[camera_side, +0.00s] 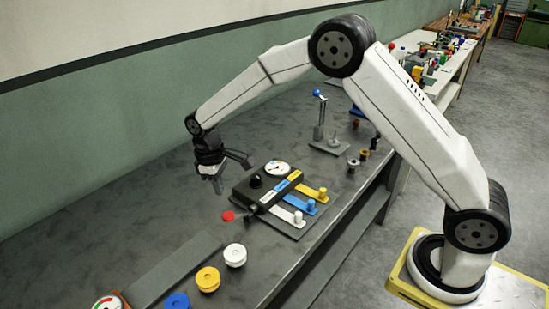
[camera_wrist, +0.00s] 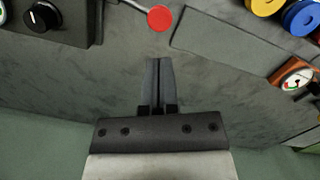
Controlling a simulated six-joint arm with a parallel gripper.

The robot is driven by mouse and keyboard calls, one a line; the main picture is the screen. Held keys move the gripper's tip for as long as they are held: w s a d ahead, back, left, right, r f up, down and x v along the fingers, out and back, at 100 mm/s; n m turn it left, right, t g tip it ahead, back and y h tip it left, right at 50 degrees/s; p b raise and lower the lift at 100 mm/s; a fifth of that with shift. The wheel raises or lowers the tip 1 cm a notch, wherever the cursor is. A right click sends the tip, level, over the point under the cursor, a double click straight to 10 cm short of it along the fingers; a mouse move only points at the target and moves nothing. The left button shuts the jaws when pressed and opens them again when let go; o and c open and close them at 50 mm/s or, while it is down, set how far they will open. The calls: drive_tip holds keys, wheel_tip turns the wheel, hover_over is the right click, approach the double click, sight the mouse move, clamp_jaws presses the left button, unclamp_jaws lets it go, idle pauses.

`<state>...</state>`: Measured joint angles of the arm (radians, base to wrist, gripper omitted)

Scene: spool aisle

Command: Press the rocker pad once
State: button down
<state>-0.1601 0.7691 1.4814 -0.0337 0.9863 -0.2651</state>
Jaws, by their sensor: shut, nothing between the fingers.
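My gripper (camera_side: 217,188) is shut and empty, pointing down above the grey bench. In the wrist view its fingers (camera_wrist: 158,64) are together, with bare bench around the tips. A red round disc (camera_side: 228,216) lies low on the bench just beyond the gripper; in the wrist view the disc (camera_wrist: 160,18) sits ahead of the fingertips, apart from them. A long flat grey plate (camera_side: 174,267) is nearer the side camera; the plate also shows in the wrist view (camera_wrist: 235,42). I cannot tell for certain which of these is the rocker pad.
A black box (camera_side: 256,187) with a knob, a gauge and coloured levers stands right of the gripper. White (camera_side: 235,255), yellow (camera_side: 208,279) and blue (camera_side: 177,301) spools stand near the plate. A round gauge (camera_wrist: 295,76) is at the wrist view's right. The bench toward the wall is clear.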

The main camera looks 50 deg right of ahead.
sight(226, 214)
drive_tip(key=shift+f, duration=0.1)
idle(0.4)
drive_tip(key=shift+s+d+f, duration=0.1)
drive_tip(key=shift+s+f, duration=0.05)
drive_tip(key=shift+f, duration=1.55)
drive_tip(key=shift+s+d+f, duration=0.1)
drive_tip(key=shift+f, duration=1.6)
drive_tip(key=shift+f, duration=0.15)
drive_tip(key=shift+s+f, duration=0.1)
drive_tip(key=shift+f, duration=1.55)
drive_tip(key=shift+d, duration=0.1)
drive_tip(key=shift+w+a+r, duration=0.35)
drive_tip(key=shift+w+a, duration=0.05)
drive_tip(key=shift+w, duration=0.35)
drive_tip(key=shift+w+a+r, duration=0.3)
drive_tip(key=shift+w+a, duration=0.1)
drive_tip(key=shift+w, duration=0.3)
drive_tip(key=shift+r, duration=0.15)
